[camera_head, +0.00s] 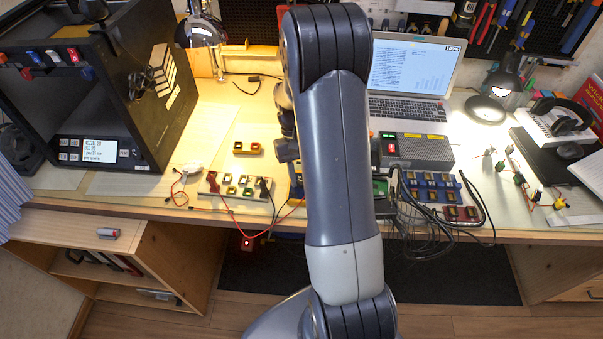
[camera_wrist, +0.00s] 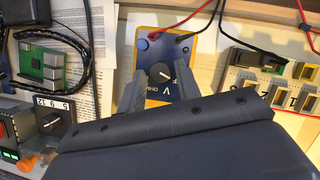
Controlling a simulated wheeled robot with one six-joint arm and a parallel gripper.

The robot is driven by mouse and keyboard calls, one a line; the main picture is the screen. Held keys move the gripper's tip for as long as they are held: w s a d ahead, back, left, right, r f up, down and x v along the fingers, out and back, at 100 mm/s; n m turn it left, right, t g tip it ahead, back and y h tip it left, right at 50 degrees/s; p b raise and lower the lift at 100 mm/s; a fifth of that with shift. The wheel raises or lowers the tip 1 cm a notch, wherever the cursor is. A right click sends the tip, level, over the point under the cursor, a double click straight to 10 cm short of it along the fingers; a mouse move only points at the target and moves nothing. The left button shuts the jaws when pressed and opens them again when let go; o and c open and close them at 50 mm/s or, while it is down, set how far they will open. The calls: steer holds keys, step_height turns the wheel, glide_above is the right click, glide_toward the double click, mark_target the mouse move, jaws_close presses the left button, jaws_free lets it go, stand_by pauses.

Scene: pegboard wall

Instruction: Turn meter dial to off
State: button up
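The meter (camera_wrist: 160,18) is blue with a yellow-orange rim and lies flat in the wrist view, with two probe leads plugged in at its far end. Its round black dial (camera_wrist: 160,73) carries a light pointer mark, aimed towards the lower right. "V" and "OHM" labels show below the dial; an "F" shows at its right, partly covered by a finger. My gripper (camera_wrist: 160,66) is open over the meter, one grey finger on each side of the dial with gaps between. In the head view my arm hides most of the meter and the gripper.
A terminal strip (camera_wrist: 285,95) lies right of the meter, and a green circuit board (camera_wrist: 42,65) lies left. A second black knob (camera_wrist: 54,122) sits lower left. A laptop (camera_head: 412,75), power box (camera_head: 415,150) and black printer (camera_head: 90,90) stand on the bench.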

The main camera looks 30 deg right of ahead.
steer(key=a+v, duration=0.1)
steer(key=v, duration=0.9)
steer(key=shift+w+d+r, duration=0.2)
steer(key=shift+d+r, duration=0.2)
steer(key=shift+d, duration=0.05)
steer(key=x, duration=1.1)
steer(key=shift+d, duration=0.1)
steer(key=shift+m, duration=0.3)
